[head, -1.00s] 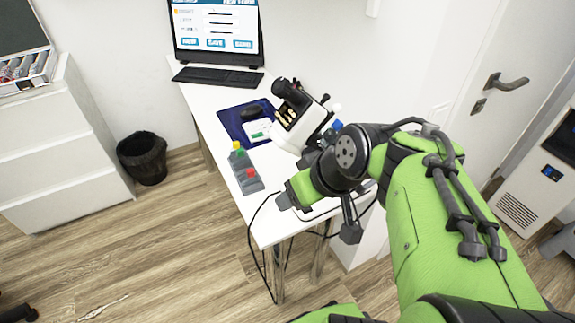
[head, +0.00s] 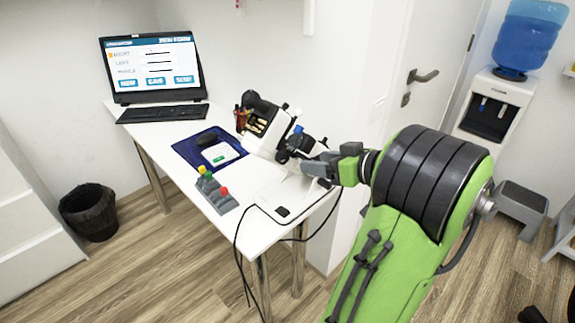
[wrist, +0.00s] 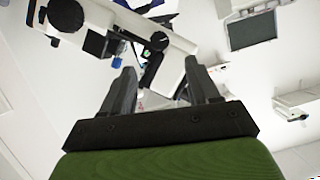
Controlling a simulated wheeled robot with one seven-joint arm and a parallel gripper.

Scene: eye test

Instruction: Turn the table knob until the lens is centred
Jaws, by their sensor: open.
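A white lens-measuring instrument (head: 266,128) with a black eyepiece stands tilted on the white table (head: 160,134). Its body and black eyepiece also show in the wrist view (wrist: 98,17). A small blue part (head: 298,130) and black parts sit on its right side. A round black knob (wrist: 158,40) shows on it in the wrist view; I cannot tell if this is the table knob. The lens cannot be made out. My gripper (head: 308,162) is at the instrument's right side. In the wrist view my gripper (wrist: 160,68) is open, its fingers apart, with instrument parts beyond them; contact is unclear.
A laptop (head: 155,70) stands at the table's back. A blue mat (head: 190,144) and a grey box with coloured buttons (head: 215,192) lie left of the instrument. A black cable (head: 240,240) hangs over the front edge. A bin (head: 90,212) stands on the floor.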

